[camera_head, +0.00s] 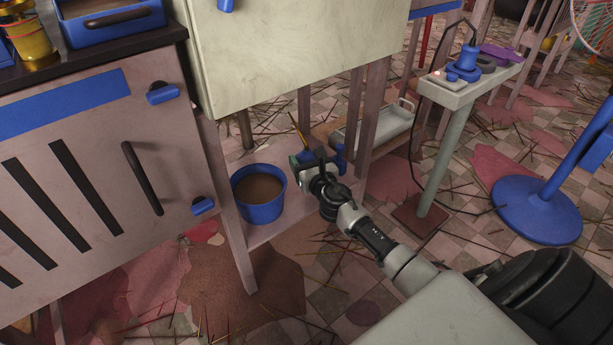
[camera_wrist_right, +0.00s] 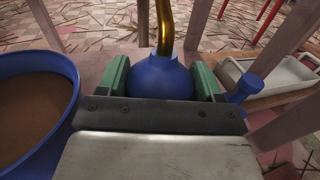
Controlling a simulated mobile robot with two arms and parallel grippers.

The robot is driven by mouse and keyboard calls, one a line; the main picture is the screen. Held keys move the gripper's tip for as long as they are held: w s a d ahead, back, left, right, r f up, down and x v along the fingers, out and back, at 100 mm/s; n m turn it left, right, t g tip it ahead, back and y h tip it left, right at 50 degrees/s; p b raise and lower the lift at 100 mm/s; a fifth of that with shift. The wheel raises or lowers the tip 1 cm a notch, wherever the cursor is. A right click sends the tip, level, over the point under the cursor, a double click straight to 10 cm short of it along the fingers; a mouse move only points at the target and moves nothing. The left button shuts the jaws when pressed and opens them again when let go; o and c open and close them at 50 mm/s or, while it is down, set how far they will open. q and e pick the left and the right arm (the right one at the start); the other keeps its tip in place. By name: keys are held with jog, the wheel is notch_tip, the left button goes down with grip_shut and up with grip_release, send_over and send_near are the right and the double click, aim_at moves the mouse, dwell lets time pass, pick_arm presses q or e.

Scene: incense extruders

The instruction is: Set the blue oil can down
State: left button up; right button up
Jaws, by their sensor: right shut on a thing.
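The blue oil can (camera_wrist_right: 160,78) has a rounded blue body and a brass spout (camera_wrist_right: 165,25) that points up. In the right wrist view it sits between the green-padded fingers of my right gripper (camera_wrist_right: 162,85), which is shut on it. In the head view my right gripper (camera_head: 312,162) is at the low shelf (camera_head: 285,222) under the cream cabinet, just right of a blue bucket. Only the spout (camera_head: 298,130) shows clearly there; the gripper hides most of the can. The can's underside is hidden, so I cannot tell whether it touches the shelf. My left gripper is not in view.
The blue bucket (camera_head: 259,212) of brown matter stands close left of my right gripper. A small blue item (camera_head: 340,156) is close on its right. A grey metal tray (camera_head: 385,128) lies behind to the right. Wooden legs (camera_head: 373,100) frame the space.

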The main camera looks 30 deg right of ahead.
jog(key=shift+f+b, duration=1.8)
jog(key=shift+f, duration=0.1)
jog(key=shift+f, duration=0.15)
jog(key=o, duration=1.1)
jog(key=shift+s, duration=0.15)
jog(key=shift+s+a+p, duration=0.35)
jog(key=shift+s+p, duration=0.05)
jog(key=shift+s, duration=1.55)
jog(key=shift+s+a+p, duration=0.35)
jog(key=shift+s+p, duration=0.1)
jog(key=shift+s, duration=1.45)
jog(key=shift+s+a+p, duration=0.35)
jog(key=shift+s+p, duration=0.05)
jog(key=shift+s, duration=1.55)
